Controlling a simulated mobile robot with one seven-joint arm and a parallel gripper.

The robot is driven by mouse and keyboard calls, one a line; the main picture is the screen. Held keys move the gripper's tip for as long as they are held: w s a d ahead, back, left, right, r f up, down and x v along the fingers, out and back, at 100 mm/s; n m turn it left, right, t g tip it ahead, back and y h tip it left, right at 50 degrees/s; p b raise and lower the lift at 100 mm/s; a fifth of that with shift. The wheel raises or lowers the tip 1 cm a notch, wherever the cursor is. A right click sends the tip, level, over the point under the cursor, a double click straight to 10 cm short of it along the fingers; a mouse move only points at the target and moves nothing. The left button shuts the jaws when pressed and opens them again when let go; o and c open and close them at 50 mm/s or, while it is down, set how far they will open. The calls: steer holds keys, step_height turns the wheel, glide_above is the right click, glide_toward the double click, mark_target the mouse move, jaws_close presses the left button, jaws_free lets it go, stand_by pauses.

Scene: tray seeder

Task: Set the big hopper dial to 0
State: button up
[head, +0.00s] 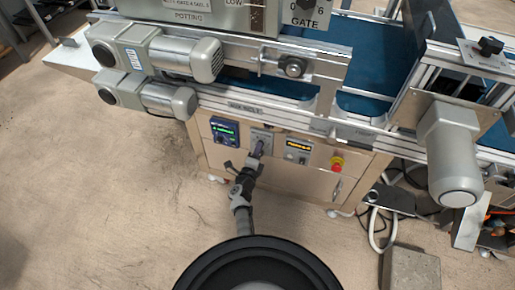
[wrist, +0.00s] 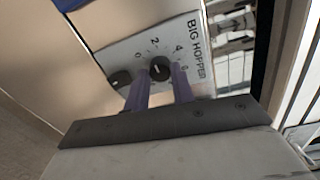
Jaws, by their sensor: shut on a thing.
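The big hopper dial (wrist: 160,68) is a small round black knob on a light plate labelled BIG HOPPER. Numbers 0, 2, 4 and 6 curve around it, with 0 at the left and 6 at the right. A short pale mark shows on its face, but it is too small to read its setting surely. My gripper (wrist: 160,82) is shut on the dial, with one purple finger on each side of it. In the head view, my gripper (head: 260,147) reaches the cabinet front and hides the dial.
A second black knob (wrist: 120,79) sits close left of the fingers. A blue controller with a green display (head: 225,131), an orange display (head: 299,145) and a red emergency button (head: 337,162) flank the plate. Motors (head: 170,98) overhang at the left.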

steer(key=shift+w+r+n+h+p, duration=0.1)
steer(key=shift+n+h+p, duration=0.2)
steer(key=shift+n+p, duration=2.4)
steer(key=shift+n+b, duration=1)
steer(key=shift+n, duration=0.4)
steer(key=o, duration=1)
steer(key=v, duration=1.4)
steer(key=shift+w+p, duration=0.1)
steer(key=shift+p, duration=0.3)
